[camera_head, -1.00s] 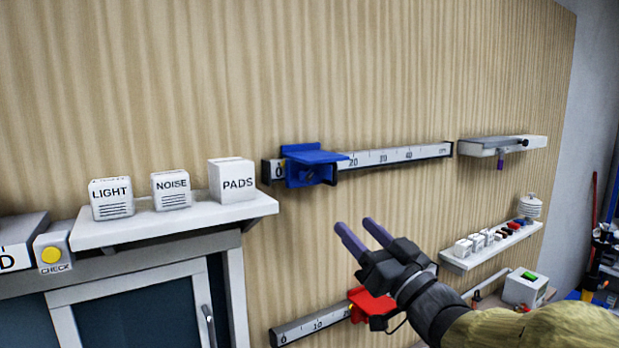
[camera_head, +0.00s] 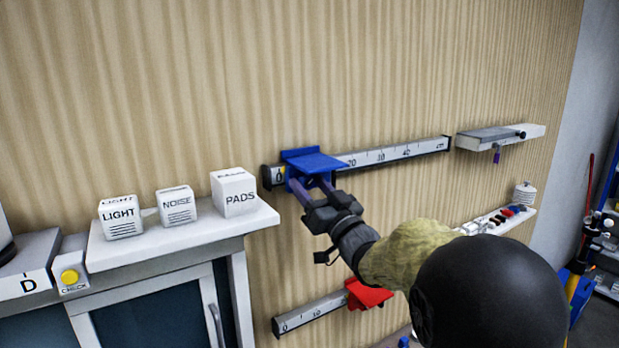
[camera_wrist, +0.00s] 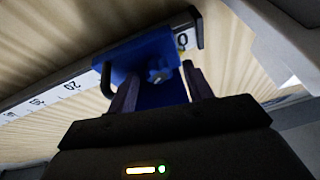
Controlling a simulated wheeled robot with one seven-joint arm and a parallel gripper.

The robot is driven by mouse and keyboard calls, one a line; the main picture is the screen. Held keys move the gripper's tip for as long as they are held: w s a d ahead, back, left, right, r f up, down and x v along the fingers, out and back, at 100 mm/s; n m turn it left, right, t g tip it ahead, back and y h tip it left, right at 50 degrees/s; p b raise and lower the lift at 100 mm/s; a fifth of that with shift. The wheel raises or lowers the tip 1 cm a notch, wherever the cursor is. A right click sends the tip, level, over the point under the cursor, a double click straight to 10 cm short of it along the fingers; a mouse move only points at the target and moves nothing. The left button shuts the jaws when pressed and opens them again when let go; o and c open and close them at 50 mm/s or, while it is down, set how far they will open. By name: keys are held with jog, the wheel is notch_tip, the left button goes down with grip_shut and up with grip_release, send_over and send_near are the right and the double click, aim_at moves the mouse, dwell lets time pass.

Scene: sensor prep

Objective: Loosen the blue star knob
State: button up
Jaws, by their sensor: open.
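The blue carriage (camera_head: 314,161) sits near the zero end of the upper scale rail (camera_head: 385,156) on the wood wall. In the wrist view the blue carriage (camera_wrist: 138,56) fills the space ahead of my fingers. A small knob (camera_wrist: 158,76) shows dimly on its underside, between and beyond my fingertips; its star shape is too dark to make out. My gripper (camera_head: 312,188) is open just below the blue carriage, its purple fingers reaching up under it. In the wrist view my gripper (camera_wrist: 160,84) has one finger on each side of the knob; contact cannot be told.
A red carriage (camera_head: 368,294) sits on a lower rail (camera_head: 310,312) below my arm. A shelf (camera_head: 180,236) with white LIGHT, NOISE and PADS boxes stands close on the left. Another shelf (camera_head: 500,142) is at the right. The wall above the upper rail is clear.

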jog(key=c, duration=0.9)
jog(key=shift+a, duration=0.25)
jog(key=shift+c, duration=0.3)
jog(key=shift+d, duration=0.2)
jog(key=shift+b, duration=0.3)
